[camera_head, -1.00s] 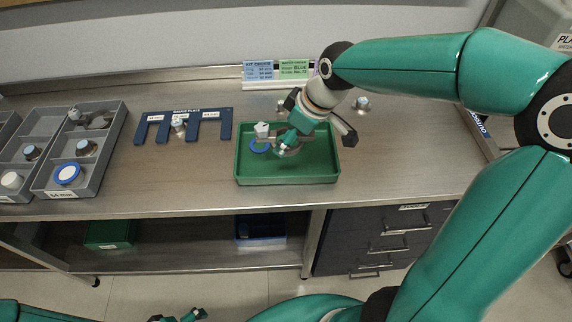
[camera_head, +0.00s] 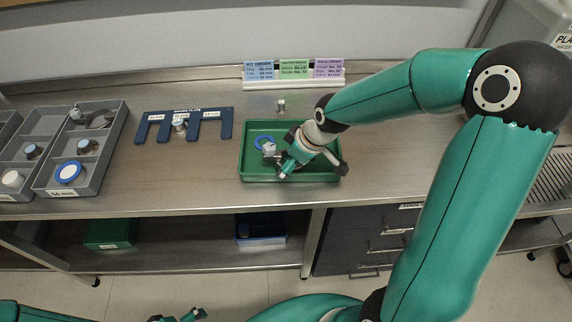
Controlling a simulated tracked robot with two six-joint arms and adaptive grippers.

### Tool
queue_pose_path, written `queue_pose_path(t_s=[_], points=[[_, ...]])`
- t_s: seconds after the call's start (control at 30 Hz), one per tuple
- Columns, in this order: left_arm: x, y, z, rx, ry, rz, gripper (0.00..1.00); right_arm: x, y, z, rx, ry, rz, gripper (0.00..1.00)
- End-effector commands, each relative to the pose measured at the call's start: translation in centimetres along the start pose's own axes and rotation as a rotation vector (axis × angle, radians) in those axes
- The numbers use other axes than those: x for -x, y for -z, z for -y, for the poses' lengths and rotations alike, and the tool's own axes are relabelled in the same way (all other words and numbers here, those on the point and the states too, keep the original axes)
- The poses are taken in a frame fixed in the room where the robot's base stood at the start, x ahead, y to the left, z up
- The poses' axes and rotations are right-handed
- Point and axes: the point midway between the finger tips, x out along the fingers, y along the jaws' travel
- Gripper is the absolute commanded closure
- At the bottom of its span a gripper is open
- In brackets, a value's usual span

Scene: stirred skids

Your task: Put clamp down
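The clamp (camera_head: 269,148) is a small metallic piece with a pale nut, low in the green tray (camera_head: 262,179). My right gripper (camera_head: 284,169) reaches into the tray from the upper right and appears shut on the clamp. The gripper hides much of the clamp, and whether the clamp touches the tray floor cannot be told. My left gripper (camera_head: 178,317) is at the bottom edge, partly cut off, far from the tray.
Grey compartment bins (camera_head: 98,180) with fittings stand at the left. A blue slotted gauge plate (camera_head: 193,114) lies left of the tray. A card holder (camera_head: 293,84) stands behind it, and a small metal fitting (camera_head: 281,105) sits near the tray's back. Bench between plate and tray is clear.

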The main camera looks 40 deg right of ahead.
Motion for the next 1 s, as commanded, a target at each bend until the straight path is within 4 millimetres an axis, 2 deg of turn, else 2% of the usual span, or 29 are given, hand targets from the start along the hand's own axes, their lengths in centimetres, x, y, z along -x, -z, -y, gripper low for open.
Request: queue_pose_path(t_s=[0.03, 0.23, 0.37, 0.8, 1.0], points=[[-0.2, 0.0, 0.1, 0.0, 0.0, 0.0, 0.0, -0.7, -1.1, 0.4, 0.004, 0.017, 0.027, 0.13], [-0.2, 0.0, 0.1, 0.0, 0.0, 0.0, 0.0, -0.5, -1.1, 0.4, 0.004, 0.017, 0.028, 0.13], [-0.2, 0.0, 0.1, 0.0, 0.0, 0.0, 0.0, 0.6, -1.0, 0.3, 0.003, 0.015, 0.025, 0.13], [0.0, 0.0, 0.0, 0.0, 0.0, 0.0, 0.0, 9.1, -0.4, 0.2, 0.002, 0.007, 0.012, 0.13], [0.0, 0.0, 0.0, 0.0, 0.0, 0.0, 0.0, 11.3, -0.3, 0.2, 0.001, 0.009, 0.012, 0.13]])
